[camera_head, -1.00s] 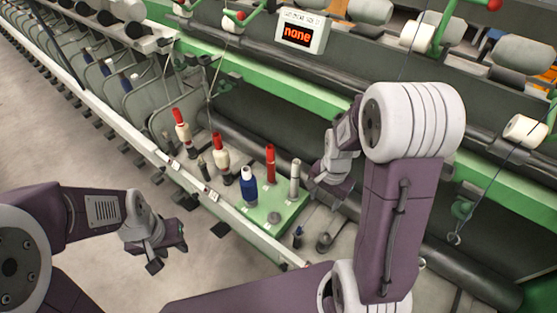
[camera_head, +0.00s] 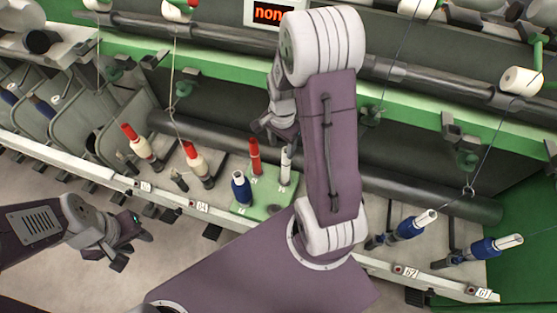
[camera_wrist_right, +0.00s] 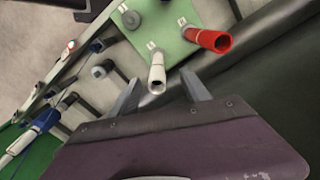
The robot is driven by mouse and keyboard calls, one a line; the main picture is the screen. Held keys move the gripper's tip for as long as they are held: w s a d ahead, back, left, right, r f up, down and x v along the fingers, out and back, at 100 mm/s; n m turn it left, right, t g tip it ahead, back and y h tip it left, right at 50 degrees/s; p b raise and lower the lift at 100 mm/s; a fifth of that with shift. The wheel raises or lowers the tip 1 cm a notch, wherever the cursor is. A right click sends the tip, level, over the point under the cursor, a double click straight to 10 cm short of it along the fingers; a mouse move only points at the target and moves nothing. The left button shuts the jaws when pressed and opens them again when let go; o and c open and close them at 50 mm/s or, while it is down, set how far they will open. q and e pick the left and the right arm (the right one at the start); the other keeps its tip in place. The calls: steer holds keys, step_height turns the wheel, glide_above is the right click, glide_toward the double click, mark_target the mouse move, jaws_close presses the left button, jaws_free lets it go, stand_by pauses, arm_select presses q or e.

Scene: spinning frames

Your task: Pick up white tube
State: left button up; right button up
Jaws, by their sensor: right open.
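The white tube (camera_head: 286,166) stands upright on the green block (camera_head: 272,203), beside a red tube (camera_head: 255,155). My right gripper (camera_head: 278,128) is open, close to the tube's upper end. In the right wrist view, the white tube (camera_wrist_right: 157,72) points its hollow end toward the camera, between the two open fingertips of my right gripper (camera_wrist_right: 160,84). Its lower end meets the green block (camera_wrist_right: 160,32). I cannot tell whether a finger touches it. My left gripper (camera_head: 132,246) is open and empty at the lower left, away from the tubes.
A blue-wound bobbin (camera_head: 241,188) stands on the block's front left. Red-and-cream bobbins (camera_head: 197,165) stand left of it. Blue-and-white bobbins (camera_head: 411,226) lean on the rail at right. A dark roller (camera_head: 420,192) runs behind. Bare floor lies at lower left.

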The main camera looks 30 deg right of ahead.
mark_target(286, 160)
steer(key=shift+w+d+m, duration=0.15)
steer(key=shift+d+m, duration=0.15)
steer(key=shift+s+d+m+p, duration=0.15)
steer(key=shift+s+d+m, duration=0.15)
steer(key=shift+d, duration=0.1)
steer(key=shift+s+d+m+p, duration=0.15)
steer(key=shift+d+m, duration=0.15)
steer(key=shift+d, duration=0.1)
steer(key=f, duration=0.3)
steer(key=shift+w+a+f, duration=0.2)
steer(key=shift+f, duration=0.05)
steer(key=shift+d+f, duration=0.1)
steer(key=shift+f, duration=0.2)
step_height(286, 160, down, 5)
steer(key=shift+s+f, duration=0.1)
jaws_close()
